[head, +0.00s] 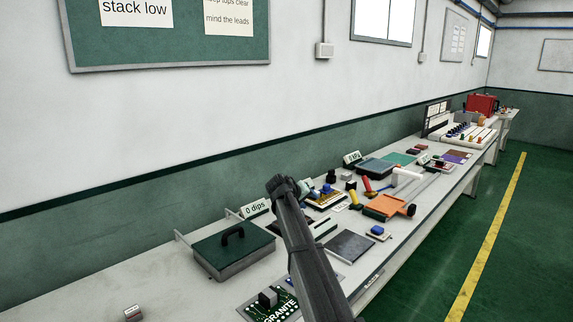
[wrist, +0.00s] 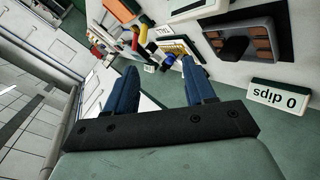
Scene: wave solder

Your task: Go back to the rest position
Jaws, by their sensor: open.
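In the wrist view my gripper (wrist: 158,84) shows two blue fingers spread apart with nothing held between them. In the head view my dark arm rises from the bottom edge, slanting up and left over the bench. Its fingers cannot be made out there.
The long bench (head: 165,272) runs along the wall, crowded with items. Near my arm are a dark green lidded box (head: 233,252), a "0 dips" sign (head: 256,208), a grey plate (head: 350,246) and a green circuit board (head: 262,311). The bench's near left is mostly clear.

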